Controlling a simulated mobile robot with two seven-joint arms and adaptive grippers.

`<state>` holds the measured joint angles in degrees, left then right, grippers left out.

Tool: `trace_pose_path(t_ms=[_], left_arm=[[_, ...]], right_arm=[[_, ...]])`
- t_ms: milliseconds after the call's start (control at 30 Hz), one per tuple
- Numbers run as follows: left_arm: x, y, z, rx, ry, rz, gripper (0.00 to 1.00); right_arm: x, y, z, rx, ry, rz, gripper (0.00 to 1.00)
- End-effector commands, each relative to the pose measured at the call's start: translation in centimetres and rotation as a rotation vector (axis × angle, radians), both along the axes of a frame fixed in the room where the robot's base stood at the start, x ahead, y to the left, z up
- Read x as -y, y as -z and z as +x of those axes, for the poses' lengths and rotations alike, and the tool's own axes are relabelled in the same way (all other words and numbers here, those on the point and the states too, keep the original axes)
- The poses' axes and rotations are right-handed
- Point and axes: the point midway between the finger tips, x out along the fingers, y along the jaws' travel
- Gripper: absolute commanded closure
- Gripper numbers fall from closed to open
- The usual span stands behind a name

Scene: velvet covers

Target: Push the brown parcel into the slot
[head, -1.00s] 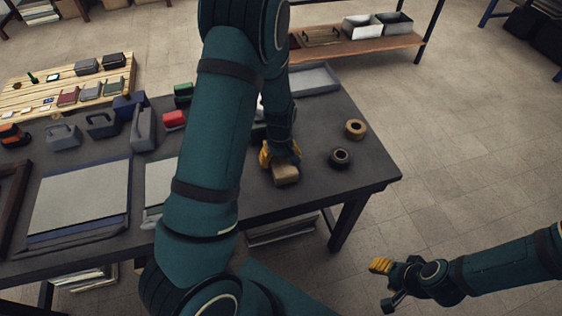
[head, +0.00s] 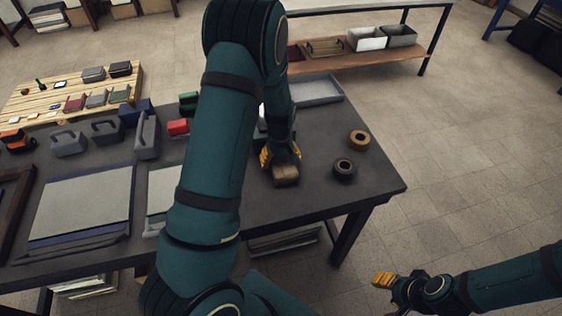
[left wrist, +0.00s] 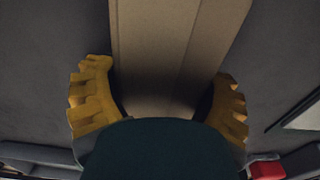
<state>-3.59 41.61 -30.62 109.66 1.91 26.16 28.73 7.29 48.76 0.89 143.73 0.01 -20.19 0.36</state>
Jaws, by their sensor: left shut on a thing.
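The brown parcel (head: 286,174) is a small tan box at the table's right part, left of the two tape rolls. My left gripper (head: 280,155) has its yellow fingers shut on it. In the left wrist view the parcel (left wrist: 172,45) runs between the two yellow fingers (left wrist: 165,105) and out past them; whether it touches the table is unclear. My left arm hides part of the table. I cannot make out a slot in either view. My right gripper (head: 384,279) is at the lower right, above the floor and away from the table; its finger opening is unclear.
A black roll (head: 344,170) and a tan tape roll (head: 359,140) stand right of the parcel. A grey tray (head: 315,91) lies at the back. A red box (head: 178,127) and grey caddies are left of my arm. The table's right front corner is clear.

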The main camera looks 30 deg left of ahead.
Motion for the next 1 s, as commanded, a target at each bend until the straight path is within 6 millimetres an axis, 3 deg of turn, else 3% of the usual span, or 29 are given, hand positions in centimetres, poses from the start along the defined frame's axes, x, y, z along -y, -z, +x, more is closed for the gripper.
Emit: trace_pose_path(t_ms=[400, 433, 467, 800, 1000], left_arm=[[0.0, 0.0, 0.0, 0.001, -0.001, 0.000, 0.69], [0.0, 0.0, 0.0, 0.001, -0.001, 0.000, 0.13], [0.0, 0.0, 0.0, 0.001, 0.000, 0.000, 0.02], [0.0, -0.2, 0.1, 0.001, 0.000, 0.000, 0.00], [0.0, -2.7, 0.1, 0.006, -0.001, 0.000, 0.00]], right_arm=[[0.0, -0.2, 0.0, 0.000, 0.000, 0.000, 0.53], [0.0, -0.2, 0.0, 0.000, 0.000, 0.000, 0.53], [0.0, -0.1, 0.0, 0.000, 0.000, 0.000, 0.53], [0.0, -0.2, 0.0, 0.000, 0.000, 0.000, 0.53], [0.0, -0.2, 0.0, 0.000, 0.000, 0.000, 0.53]])
